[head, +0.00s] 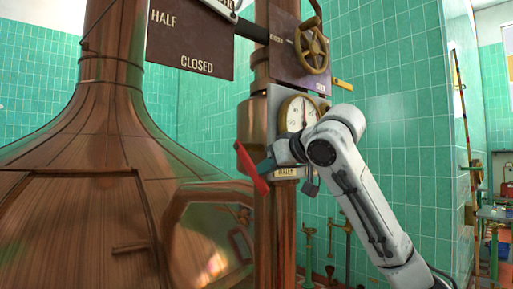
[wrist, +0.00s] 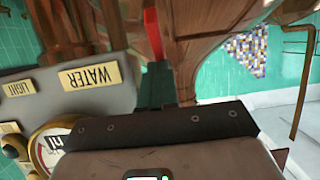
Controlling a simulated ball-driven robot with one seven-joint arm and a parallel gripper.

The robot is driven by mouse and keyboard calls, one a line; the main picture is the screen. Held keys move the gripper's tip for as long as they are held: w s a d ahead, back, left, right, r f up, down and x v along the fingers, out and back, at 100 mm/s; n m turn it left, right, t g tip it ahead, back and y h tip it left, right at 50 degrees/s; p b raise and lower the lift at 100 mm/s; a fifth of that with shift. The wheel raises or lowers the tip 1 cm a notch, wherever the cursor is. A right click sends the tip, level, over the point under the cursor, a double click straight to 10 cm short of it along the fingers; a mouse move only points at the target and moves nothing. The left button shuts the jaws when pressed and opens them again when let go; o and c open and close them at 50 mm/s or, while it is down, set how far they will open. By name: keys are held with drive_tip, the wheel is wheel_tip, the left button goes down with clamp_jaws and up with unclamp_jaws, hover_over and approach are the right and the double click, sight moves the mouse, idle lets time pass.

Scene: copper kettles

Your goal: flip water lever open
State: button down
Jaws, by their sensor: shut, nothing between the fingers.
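The red lever (head: 251,167) hangs tilted on the front of the copper pipe, below the round gauge (head: 299,113). It also shows in the wrist view as a red bar (wrist: 153,35), just beyond my fingertips. My gripper (head: 266,166) is shut, its dark green fingers close beside the lever; it also shows in the wrist view (wrist: 154,66). I cannot tell if the fingertips touch the lever. A yellow WATER plate (wrist: 90,77) sits on the grey panel left of the fingers in the wrist view. The lever's pivot is partly hidden by my gripper.
A large copper kettle (head: 75,160) fills the left. A dark HALF/CLOSED sign (head: 190,40) and a brass handwheel (head: 311,47) are above my gripper. The vertical copper pipe (head: 275,235) runs below it. Green tiled wall (head: 400,110) stands behind, and tables are at the far right.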

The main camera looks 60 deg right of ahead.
sight(259, 188)
drive_tip(key=f+b, duration=0.1)
drive_tip(key=w+f+t+b, duration=0.1)
drive_tip(key=shift+d+f+t, duration=0.15)
drive_tip(key=shift+f+t, duration=0.15)
drive_tip(key=shift+w+d+f+t+h+b, duration=0.1)
drive_tip(key=shift+w+f+t+h+b, duration=0.2)
drive_tip(key=shift+w+f+b, duration=0.4)
drive_tip(key=shift+w+d+f+t+h+b, duration=0.15)
drive_tip(key=shift+w+f+t+b, duration=0.2)
drive_tip(key=shift+w+t, duration=0.15)
drive_tip(key=shift+w+d+f+t+h+b, duration=0.15)
drive_tip(key=shift+w+f+t+b, duration=0.15)
drive_tip(key=shift+t, duration=0.3)
drive_tip(key=shift+w+d+f, duration=0.15)
drive_tip(key=shift+w+f, duration=0.1)
drive_tip(key=shift+w, duration=0.35)
